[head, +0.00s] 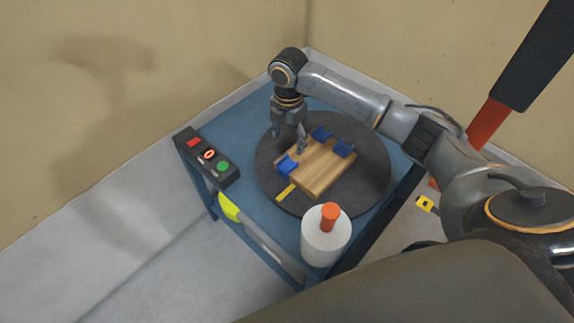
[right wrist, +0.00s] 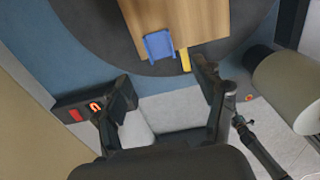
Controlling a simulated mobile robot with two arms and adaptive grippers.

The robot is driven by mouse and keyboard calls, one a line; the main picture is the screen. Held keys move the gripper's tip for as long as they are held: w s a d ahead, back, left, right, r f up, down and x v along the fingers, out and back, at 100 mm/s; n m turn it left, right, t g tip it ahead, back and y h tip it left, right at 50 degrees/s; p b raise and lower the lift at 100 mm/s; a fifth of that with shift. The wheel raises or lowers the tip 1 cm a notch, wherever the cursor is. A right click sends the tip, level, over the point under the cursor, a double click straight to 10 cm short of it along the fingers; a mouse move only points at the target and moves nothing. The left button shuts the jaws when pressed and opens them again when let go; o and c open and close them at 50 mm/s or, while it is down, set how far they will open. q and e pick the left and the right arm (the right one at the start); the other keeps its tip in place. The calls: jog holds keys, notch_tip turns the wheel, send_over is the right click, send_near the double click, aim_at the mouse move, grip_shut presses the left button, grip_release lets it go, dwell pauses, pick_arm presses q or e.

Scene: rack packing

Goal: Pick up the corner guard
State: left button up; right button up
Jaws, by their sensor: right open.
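Three blue corner guards sit at corners of a wooden block (head: 322,171) on a dark round turntable (head: 270,180). One is at the block's left corner (head: 287,166), one at the far corner (head: 321,133), one on the right side (head: 344,149). My right gripper (head: 289,145) points down, open and empty, just above and beyond the left guard. In the right wrist view the gripper (right wrist: 162,75) has its fingers spread, and one blue guard (right wrist: 159,46) shows on the block's edge ahead of the gap between them, apart from both. My left gripper is out of view.
A button box (head: 207,157) stands at the table's left edge. A pale roll with an orange top (head: 326,242) stands at the front. A yellow strip (head: 285,192) lies beside the block. Walls rise behind the blue table (head: 238,122).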

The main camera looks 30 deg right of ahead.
send_over(287, 166)
jog(key=f, duration=0.4)
jog(key=shift+d+f, duration=0.1)
jog(key=shift+d, duration=0.1)
jog(key=shift+a+f, duration=0.15)
jog(key=shift+f, duration=2.65)
jog(key=c, duration=1)
